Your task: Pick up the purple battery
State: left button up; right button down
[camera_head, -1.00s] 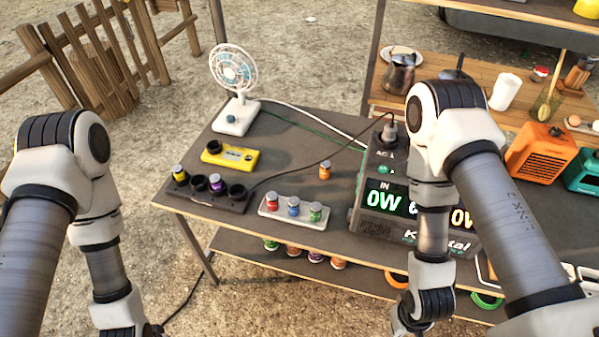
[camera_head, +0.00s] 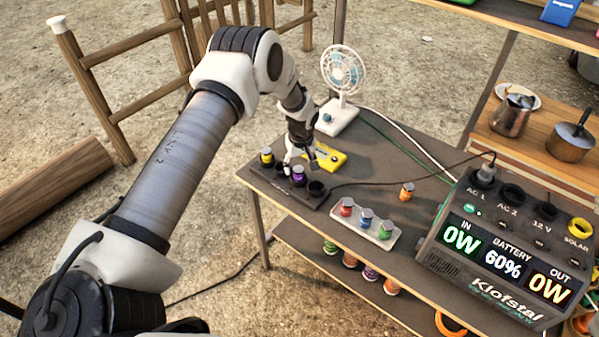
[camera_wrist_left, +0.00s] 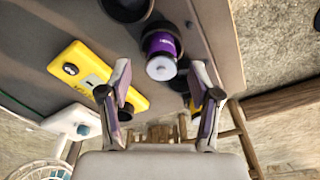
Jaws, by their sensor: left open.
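The purple battery (camera_head: 298,175) stands in a black charger dock (camera_head: 283,192) on the grey table. It also shows in the left wrist view (camera_wrist_left: 160,45), its pale end facing the camera. My left gripper (camera_head: 300,158) is at the battery and partly covers it in the head view. In the left wrist view my left gripper (camera_wrist_left: 161,75) has its fingers spread, one on each side of the battery's pale end, with gaps on both sides. Nothing is held. My right gripper is not in view.
A yellow battery (camera_head: 266,156) stands in the same dock. A yellow device (camera_head: 328,159) and a white fan (camera_head: 343,75) are behind. A white tray (camera_head: 350,222) of batteries, an orange battery (camera_head: 407,191) and a power station (camera_head: 500,245) lie right. A cable runs from the dock.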

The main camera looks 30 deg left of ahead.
pick_arm(q)
jog(key=shift+a+f, duration=0.1)
jog(key=shift+f, duration=0.8)
grip_shut()
jog(key=shift+r, duration=0.1)
